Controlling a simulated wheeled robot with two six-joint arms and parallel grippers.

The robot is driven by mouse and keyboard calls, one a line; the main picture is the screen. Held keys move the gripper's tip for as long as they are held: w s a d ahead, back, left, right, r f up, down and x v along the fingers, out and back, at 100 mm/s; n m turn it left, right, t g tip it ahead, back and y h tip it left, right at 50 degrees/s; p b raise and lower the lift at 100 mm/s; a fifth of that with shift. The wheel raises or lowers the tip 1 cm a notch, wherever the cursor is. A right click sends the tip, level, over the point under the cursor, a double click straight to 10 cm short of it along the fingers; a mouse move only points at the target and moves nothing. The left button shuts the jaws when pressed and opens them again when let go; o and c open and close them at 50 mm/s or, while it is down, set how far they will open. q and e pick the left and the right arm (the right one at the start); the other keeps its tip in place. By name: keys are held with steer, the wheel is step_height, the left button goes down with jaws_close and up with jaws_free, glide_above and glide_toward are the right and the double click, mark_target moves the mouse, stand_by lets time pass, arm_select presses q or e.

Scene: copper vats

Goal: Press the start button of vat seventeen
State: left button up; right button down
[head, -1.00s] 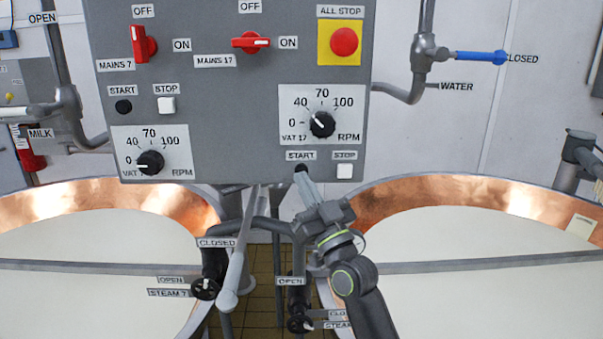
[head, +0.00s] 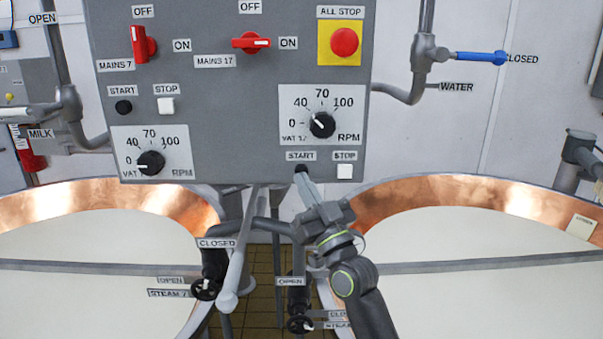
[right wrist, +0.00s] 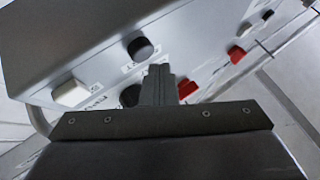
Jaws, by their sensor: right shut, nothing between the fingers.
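The grey control panel (head: 230,110) fills the upper middle of the head view. Vat 17's black start button (head: 301,168) is at its lower right, under the START label and left of the white stop button (head: 344,171). My right gripper (head: 303,175) is shut and empty, its tips pointing up at the start button and partly covering it. In the right wrist view, the shut fingers (right wrist: 158,70) end close beside the dark round start button (right wrist: 140,47). I cannot tell whether they touch it or whether it is pushed in. My left gripper is not in view.
Vat 17's RPM dial (head: 322,124) sits just above. The red all stop button (head: 344,41) and red mains 17 switch (head: 251,42) are higher up. Copper vats stand left (head: 140,196) and right (head: 460,190). Pipes and a steam valve wheel (head: 300,324) are below the panel.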

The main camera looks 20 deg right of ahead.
steer(key=shift+w, duration=0.15)
stand_by(0.7)
steer(key=shift+w+d, duration=0.1)
steer(key=shift+w, duration=0.15)
